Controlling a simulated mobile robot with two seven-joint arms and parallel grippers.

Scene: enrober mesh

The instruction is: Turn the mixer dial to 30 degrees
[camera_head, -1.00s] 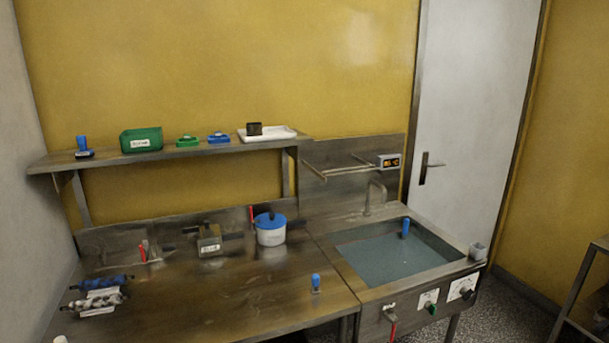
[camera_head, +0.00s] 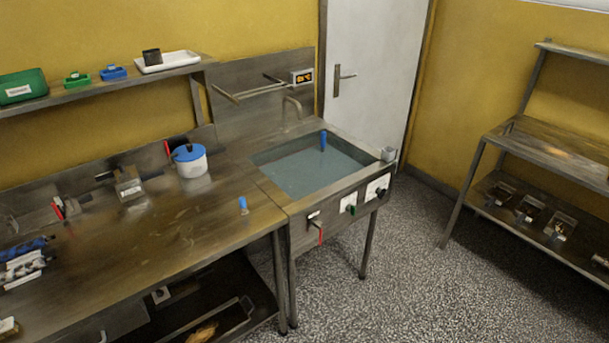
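Two dials sit on white plates on the front panel of the sink unit. One is a green knob (camera_head: 350,209) and the other, farther right, is a black knob (camera_head: 380,191). I cannot tell which one is the mixer dial, and their markings are too small to read. Left of them is a tap with a red handle (camera_head: 319,233) that hangs down. Neither of my grippers is in view.
The sink basin (camera_head: 300,172) holds bluish water with a blue-topped object (camera_head: 323,141) in it. A worktop (camera_head: 150,240) with a blue-lidded pot (camera_head: 190,161) lies left. A grey cup (camera_head: 388,154) stands at the sink's right corner. Speckled floor (camera_head: 400,270) is clear toward the rack (camera_head: 550,148).

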